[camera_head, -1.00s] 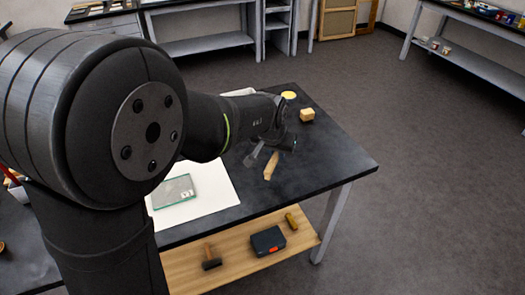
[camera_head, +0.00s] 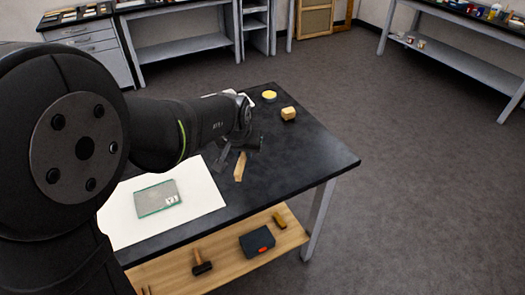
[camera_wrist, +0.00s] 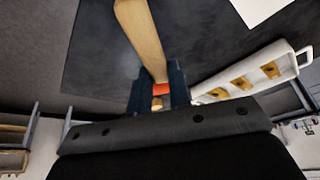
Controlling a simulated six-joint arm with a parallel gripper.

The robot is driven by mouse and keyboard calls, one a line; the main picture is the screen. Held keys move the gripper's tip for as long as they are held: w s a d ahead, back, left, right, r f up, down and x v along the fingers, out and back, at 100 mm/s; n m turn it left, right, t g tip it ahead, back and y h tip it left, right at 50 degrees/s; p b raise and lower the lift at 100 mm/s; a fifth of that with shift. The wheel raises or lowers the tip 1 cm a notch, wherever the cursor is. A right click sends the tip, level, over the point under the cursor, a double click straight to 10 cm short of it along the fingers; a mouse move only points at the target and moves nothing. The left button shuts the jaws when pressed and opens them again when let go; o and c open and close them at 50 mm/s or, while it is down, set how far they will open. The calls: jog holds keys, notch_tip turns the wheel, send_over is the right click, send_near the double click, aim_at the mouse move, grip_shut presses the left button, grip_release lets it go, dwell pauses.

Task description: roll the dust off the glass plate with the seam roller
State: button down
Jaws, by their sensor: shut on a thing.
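The glass plate (camera_head: 158,198) is a flat grey rectangle with green edges and a small white patch at one corner. It lies on a white sheet (camera_head: 208,198) on the dark table. My gripper (camera_head: 237,150) is over the table, to the right of and beyond the plate. It is shut on a pale wooden piece (camera_head: 239,168), seemingly the seam roller. In the wrist view the roller (camera_wrist: 142,35) runs out from between the fingers, with an orange band near them. Its rolling end cannot be made out. Dust cannot be made out on the plate.
A yellow disc (camera_head: 269,96) and a tan block (camera_head: 289,113) stand at the table's far end. A white rack (camera_wrist: 250,75) with tan parts shows in the wrist view. The lower shelf holds a mallet (camera_head: 201,264) and a dark box (camera_head: 257,242). The table's right part is clear.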

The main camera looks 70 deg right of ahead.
jog(key=w+a+f+n+t+y, duration=0.1)
jog(key=w+a+n, duration=0.3)
jog(key=w+a, duration=0.6)
jog(key=w+a+f+n+t, duration=0.1)
jog(key=w+a+n+t, duration=0.15)
jog(key=w+a, duration=0.7)
jog(key=shift+n+g, duration=0.45)
jog(key=shift+w+d+r+x, duration=0.15)
jog(key=shift+w+d+x, duration=0.1)
jog(key=shift+x, duration=1.2)
jog(key=shift+w+d+r+x, duration=0.1)
jog(key=shift+w+d+x, duration=0.1)
jog(key=shift+x, duration=1.25)
jog(key=shift+w+d+r+x, duration=0.15)
jog(key=shift+d+x, duration=0.1)
jog(key=shift+x, duration=1.2)
jog(key=shift+w+a+f, duration=0.3)
jog(key=shift+w+a, duration=0.15)
jog(key=shift+w, duration=0.1)
jog(key=shift+w+a, duration=0.85)
jog(key=shift+s+d, duration=1.4)
notch_tip(320, 180, up, 8)
jog(key=shift+r, duration=0.15)
